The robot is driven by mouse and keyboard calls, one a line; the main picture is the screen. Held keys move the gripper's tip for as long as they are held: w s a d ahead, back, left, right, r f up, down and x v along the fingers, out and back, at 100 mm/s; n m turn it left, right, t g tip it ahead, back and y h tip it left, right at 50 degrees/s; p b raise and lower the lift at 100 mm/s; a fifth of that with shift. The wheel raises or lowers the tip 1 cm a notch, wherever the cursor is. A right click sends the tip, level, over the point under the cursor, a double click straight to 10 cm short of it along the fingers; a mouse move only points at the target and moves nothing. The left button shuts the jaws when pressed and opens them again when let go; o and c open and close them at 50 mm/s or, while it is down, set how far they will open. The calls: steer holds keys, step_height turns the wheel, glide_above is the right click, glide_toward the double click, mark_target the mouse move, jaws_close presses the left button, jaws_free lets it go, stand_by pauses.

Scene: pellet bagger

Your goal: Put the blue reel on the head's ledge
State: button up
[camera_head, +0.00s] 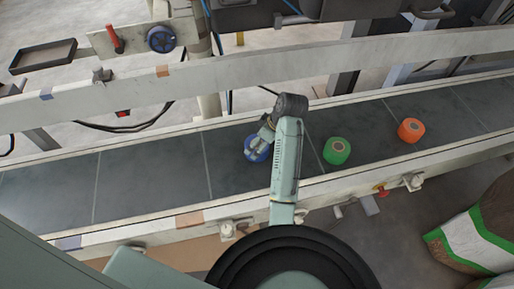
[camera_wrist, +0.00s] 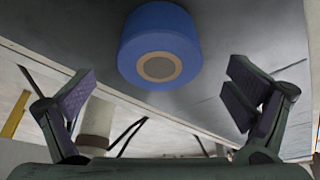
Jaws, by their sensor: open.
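The blue reel (camera_head: 255,154) lies on the dark conveyor belt (camera_head: 150,172), partly hidden under my gripper (camera_head: 263,141) in the head view. In the wrist view the blue reel (camera_wrist: 160,35) has a tan ring around a grey core on its face. It sits beyond the spread fingers of my gripper (camera_wrist: 160,98), near the top of the picture. The fingers are open, apart from the reel and hold nothing. I cannot tell for sure which surface is the head's ledge; a pale ledge-like plate (camera_head: 133,45) with a blue round part stands behind the belt.
A green reel (camera_head: 337,151) and an orange reel (camera_head: 411,130) stand on the belt to the right. Pale rails (camera_head: 340,57) run along the belt. A dark shallow tray (camera_head: 43,56) is at the upper left. The belt's left part is clear. Sacks (camera_head: 480,230) lie lower right.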

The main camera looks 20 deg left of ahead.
steer(key=x, duration=0.4)
steer(key=shift+c, duration=0.3)
steer(key=c, duration=1.5)
